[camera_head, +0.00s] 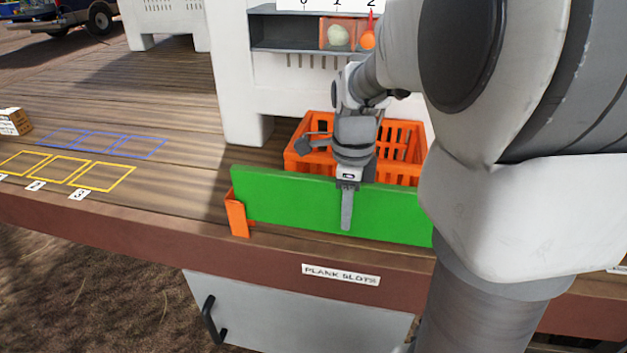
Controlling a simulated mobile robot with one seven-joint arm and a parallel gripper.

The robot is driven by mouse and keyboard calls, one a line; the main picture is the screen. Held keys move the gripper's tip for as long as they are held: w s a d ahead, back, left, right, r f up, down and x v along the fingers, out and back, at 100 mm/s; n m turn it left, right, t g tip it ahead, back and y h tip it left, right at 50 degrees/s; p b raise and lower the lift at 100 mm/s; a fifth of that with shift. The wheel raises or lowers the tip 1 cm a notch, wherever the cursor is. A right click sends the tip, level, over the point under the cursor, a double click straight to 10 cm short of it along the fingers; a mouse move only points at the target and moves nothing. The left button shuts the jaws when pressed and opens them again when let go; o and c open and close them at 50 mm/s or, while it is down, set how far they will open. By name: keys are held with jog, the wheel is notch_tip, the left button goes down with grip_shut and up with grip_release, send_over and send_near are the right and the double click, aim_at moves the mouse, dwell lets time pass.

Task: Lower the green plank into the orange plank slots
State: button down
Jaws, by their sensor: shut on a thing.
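The green plank (290,203) stands on its long edge near the front edge of the wooden deck, in front of an orange crate. My gripper (347,208) is shut on the plank's upper edge near its middle, with one finger showing on the front face. The left orange plank slot (237,215) is at the plank's left end, and the plank's end meets it. Whether the plank's lower edge is fully down in it I cannot tell. The right end of the plank and any slot there are hidden behind my arm.
The orange crate (299,164) stands just behind the plank. A white frame with a grey shelf (283,35) rises behind it. A "PLANK SLOTS" label (341,275) is on the deck's front edge. The deck to the left, with yellow and blue outlines, is clear except for a small box (14,122).

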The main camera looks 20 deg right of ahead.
aim_at(345, 232)
jog(key=shift+f+b, duration=1.2)
jog(key=shift+f, duration=0.65)
jog(key=c, duration=0.6)
grip_release()
jog(key=shift+c, duration=0.2)
